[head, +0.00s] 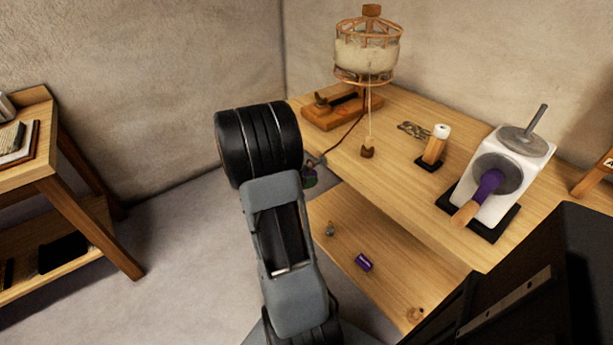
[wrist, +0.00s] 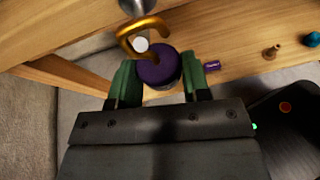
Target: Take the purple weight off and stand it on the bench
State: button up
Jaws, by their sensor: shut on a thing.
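The purple weight (wrist: 158,66) is a short cylinder with a purple top, seen from above in the wrist view. My gripper (wrist: 160,82) has its green fingers on either side of the weight and is shut on it. A gold hook (wrist: 143,32) shows at the weight's top, close to a grey metal piece (wrist: 132,6). I cannot tell whether the hook still bears on anything. In the head view my gripper (head: 310,176) is beside the bench's left edge, with the weight mostly hidden. The wooden bench (head: 400,190) has bare top in front.
A white crank machine (head: 510,170) with a purple strip and wooden handle stands at the bench's right. A small purple piece (head: 363,262) lies on the lower shelf (head: 345,235).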

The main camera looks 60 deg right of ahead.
jog(key=shift+a, duration=0.1)
jog(key=shift+w+a+p, duration=0.15)
jog(key=shift+w+a, duration=0.15)
jog(key=shift+a, duration=0.5)
jog(key=shift+w+a+p, duration=0.15)
jog(key=shift+w+a, duration=0.1)
jog(key=shift+a, duration=0.5)
jog(key=w+a+p, duration=0.1)
jog(key=w+a, duration=0.1)
jog(key=a, duration=0.5)
jog(key=w+a+p, duration=0.1)
jog(key=w+a, duration=0.2)
jog(key=a, duration=0.5)
jog(key=shift+p, duration=0.4)
